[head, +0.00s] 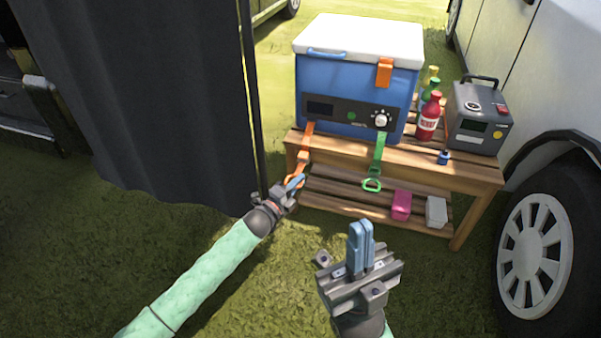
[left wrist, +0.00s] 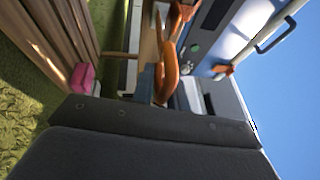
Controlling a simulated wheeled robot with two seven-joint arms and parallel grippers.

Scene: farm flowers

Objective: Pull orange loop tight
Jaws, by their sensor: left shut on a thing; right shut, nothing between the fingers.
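An orange strap (head: 306,143) hangs from the front left of the blue cooler (head: 345,93) and ends in an orange loop (head: 297,181). My left gripper (head: 294,183) is shut on the orange loop, in front of the table's left end. The loop (left wrist: 168,70) also shows in the left wrist view, partly hidden behind the dark gripper body. A green strap with a green loop (head: 372,185) hangs to the right. My right gripper (head: 361,247) is shut and empty, its blue fingers pointing up, in front of the table.
The slatted wooden table (head: 460,171) carries the cooler, bottles (head: 429,117) and a grey power box (head: 478,118). A pink box (head: 401,205) and a white box (head: 436,212) are on its lower shelf. A dark curtain (head: 150,100) is at left, a vehicle wheel (head: 535,250) at right.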

